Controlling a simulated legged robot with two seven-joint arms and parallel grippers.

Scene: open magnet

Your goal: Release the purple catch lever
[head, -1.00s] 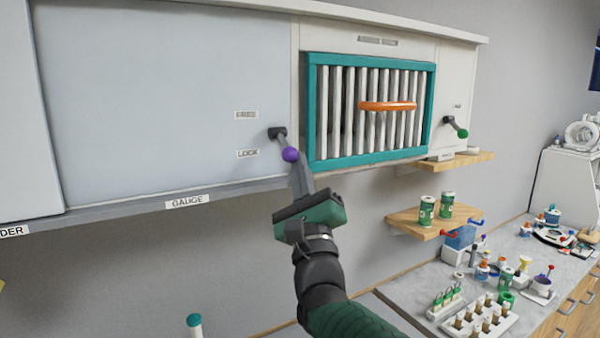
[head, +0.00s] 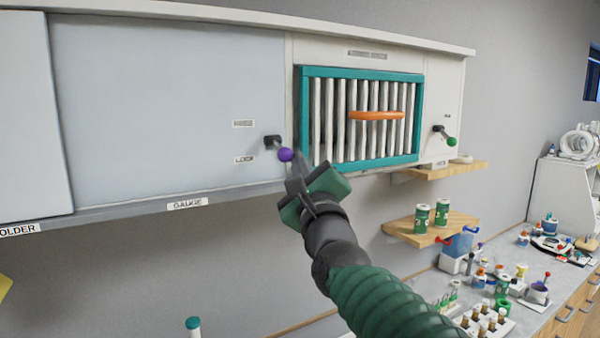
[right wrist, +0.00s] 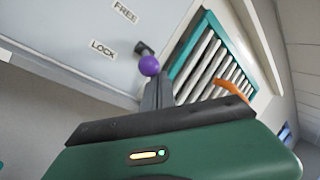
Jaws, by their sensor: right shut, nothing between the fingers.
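The purple catch lever (head: 285,154) has a dark mount on the wall cabinet and a short arm ending in a purple ball. The ball points down and to the right, close to the LOCK label (head: 245,160) and below the upper, FREE label (head: 243,124). The lever also shows in the right wrist view (right wrist: 149,65). My right gripper (head: 297,160) is shut and empty, its fingertips right beside the ball. In the right wrist view the fingers (right wrist: 155,80) reach up to just under the ball; I cannot tell whether they touch. My left gripper is out of view.
A teal-framed grille (head: 360,162) with an orange handle (head: 377,115) is right of the lever. A green-knobbed lever (head: 451,141) is farther right. A wooden shelf (head: 405,228) holds green cans. The counter below right is cluttered. The pale panel (head: 165,100) at left is clear.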

